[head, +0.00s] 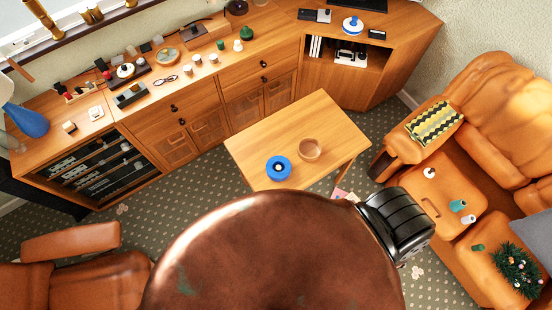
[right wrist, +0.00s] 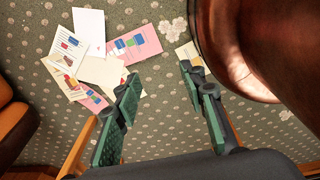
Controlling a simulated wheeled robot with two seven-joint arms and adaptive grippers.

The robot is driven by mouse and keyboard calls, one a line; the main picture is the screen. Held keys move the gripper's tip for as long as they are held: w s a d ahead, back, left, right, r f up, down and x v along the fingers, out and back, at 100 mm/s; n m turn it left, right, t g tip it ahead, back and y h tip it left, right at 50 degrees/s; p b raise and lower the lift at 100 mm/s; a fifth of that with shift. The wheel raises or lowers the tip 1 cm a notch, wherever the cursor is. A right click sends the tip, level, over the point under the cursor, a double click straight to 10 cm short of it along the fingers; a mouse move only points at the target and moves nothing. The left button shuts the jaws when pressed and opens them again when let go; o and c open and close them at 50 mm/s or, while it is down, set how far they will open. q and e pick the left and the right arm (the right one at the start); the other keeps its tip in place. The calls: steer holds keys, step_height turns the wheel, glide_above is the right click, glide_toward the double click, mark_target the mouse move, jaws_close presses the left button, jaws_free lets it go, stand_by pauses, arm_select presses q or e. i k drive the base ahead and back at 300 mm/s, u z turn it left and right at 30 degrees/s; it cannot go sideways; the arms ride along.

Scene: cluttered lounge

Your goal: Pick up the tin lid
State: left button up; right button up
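I cannot tell for sure which thing is the tin lid. A round blue piece with a pale centre (head: 278,168) lies on the coffee table, beside a brown bowl (head: 309,149). A white and blue round piece (head: 352,25) sits on the far cabinet. My right gripper (right wrist: 160,75) is open and empty in the right wrist view, above papers on the floor. A large reddish-brown rounded body (head: 270,255) covers the bottom middle of the head view. A brown rounded surface (right wrist: 285,45) is close beside my right gripper. My left gripper is not in view.
The wooden coffee table (head: 255,135) is mostly bare. A long cluttered cabinet (head: 190,95) runs along the wall. An orange sofa (head: 440,190) with small items stands at right, an armchair (head: 75,280) at lower left. Papers (right wrist: 98,70) lie on the carpet.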

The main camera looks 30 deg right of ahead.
mark_target(429, 174)
steer(key=z, duration=2.85)
steer(key=k, duration=0.5)
steer(key=z, duration=1.05)
steer(key=i, duration=1.9)
steer(key=u, duration=2.55)
